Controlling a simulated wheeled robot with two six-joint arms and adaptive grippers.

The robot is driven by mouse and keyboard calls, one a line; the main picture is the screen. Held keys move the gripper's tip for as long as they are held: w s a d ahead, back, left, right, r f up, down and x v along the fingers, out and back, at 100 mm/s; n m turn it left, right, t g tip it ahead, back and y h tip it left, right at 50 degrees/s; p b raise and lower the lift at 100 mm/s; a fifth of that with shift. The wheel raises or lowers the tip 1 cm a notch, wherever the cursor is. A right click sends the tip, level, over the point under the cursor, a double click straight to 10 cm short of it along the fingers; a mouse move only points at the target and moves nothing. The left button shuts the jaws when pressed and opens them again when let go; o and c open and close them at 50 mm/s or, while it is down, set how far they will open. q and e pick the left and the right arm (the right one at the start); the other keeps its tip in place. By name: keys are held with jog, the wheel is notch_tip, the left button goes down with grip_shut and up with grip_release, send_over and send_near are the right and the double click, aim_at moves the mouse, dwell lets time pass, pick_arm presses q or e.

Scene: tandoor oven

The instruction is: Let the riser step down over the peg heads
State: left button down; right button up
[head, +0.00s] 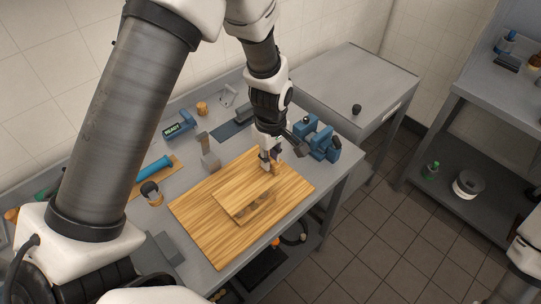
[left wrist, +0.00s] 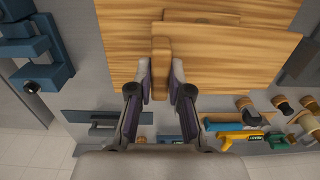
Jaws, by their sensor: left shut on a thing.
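A low wooden riser step (head: 238,199) lies over the large wooden board (head: 205,234) on the bench, its darker side facing the front right. My left gripper (head: 270,164) points down near the riser's far end. It is shut on a narrow upright wooden piece (left wrist: 160,62), which stands between the two fingers in the left wrist view. I cannot tell whether this piece is joined to the riser. No peg heads can be made out. My right gripper is out of view.
A blue vise (head: 318,138) stands right of the board. A blue device marked READY (head: 177,127) sits behind. A side table (head: 350,82) adjoins the bench.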

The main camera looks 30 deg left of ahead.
pick_arm(q)
jog(key=shift+w+f, duration=0.1)
jog(key=shift+w, duration=0.1)
dwell(0.5)
jog(key=shift+f+b, duration=0.6)
jog(key=shift+f, duration=0.95)
jog(key=c, duration=1)
grip_release()
jog(key=shift+r, duration=0.1)
